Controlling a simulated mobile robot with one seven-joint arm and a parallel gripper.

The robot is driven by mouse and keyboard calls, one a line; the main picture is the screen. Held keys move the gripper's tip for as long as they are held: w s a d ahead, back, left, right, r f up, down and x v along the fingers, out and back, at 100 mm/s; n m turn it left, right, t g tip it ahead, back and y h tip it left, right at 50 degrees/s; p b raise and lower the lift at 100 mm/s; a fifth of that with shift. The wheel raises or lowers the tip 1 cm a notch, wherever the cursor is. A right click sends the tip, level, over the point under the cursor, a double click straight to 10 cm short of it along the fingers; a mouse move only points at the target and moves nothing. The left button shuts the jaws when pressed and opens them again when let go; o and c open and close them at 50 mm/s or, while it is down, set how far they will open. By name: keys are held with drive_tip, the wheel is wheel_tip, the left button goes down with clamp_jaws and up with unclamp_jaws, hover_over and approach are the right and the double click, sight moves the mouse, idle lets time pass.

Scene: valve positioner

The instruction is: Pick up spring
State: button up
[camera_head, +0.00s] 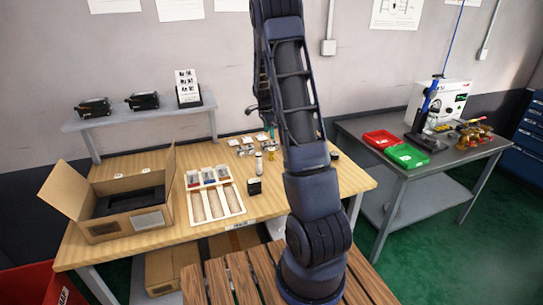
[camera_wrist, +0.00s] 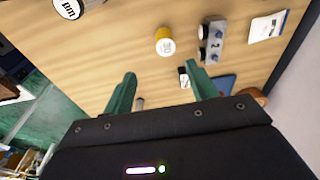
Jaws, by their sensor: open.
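My gripper (camera_wrist: 160,69) is open in the wrist view, its two green fingers apart over the wooden tabletop, with nothing held. A small grey cylindrical piece (camera_wrist: 139,103) shows between the fingers, close to the left one and partly hidden by the gripper body; it may be the spring, but it is too small to tell. A small black-and-white piece (camera_wrist: 183,77) lies beside the right finger. In the head view my arm covers much of the gripper, and I cannot make out a spring.
A yellow-and-white round container (camera_wrist: 165,42) and a grey block with knobs (camera_wrist: 211,42) are near the fingers. On the workbench are an open cardboard box (camera_head: 125,222) and a compartment tray (camera_head: 212,218). Red (camera_head: 381,139) and green (camera_head: 407,155) bins stand on the grey side table.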

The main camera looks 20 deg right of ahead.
sight(271, 149)
drive_tip(key=f, duration=0.1)
drive_tip(key=w+f, duration=0.1)
drive_tip(key=d+f+m, duration=0.1)
drive_tip(key=shift+w+f, duration=0.25)
drive_tip(key=shift+w, duration=0.05)
drive_tip(key=f, duration=0.5)
drive_tip(key=shift+d+f, duration=0.15)
drive_tip(key=shift+d, duration=0.2)
drive_tip(key=shift+s+d+f, duration=0.1)
drive_tip(key=shift+f, duration=1.15)
drive_tip(key=shift+s+d+f, duration=0.1)
drive_tip(key=shift+f, duration=1.15)
drive_tip(key=c, duration=1.1)
drive_tip(key=shift+r, duration=0.1)
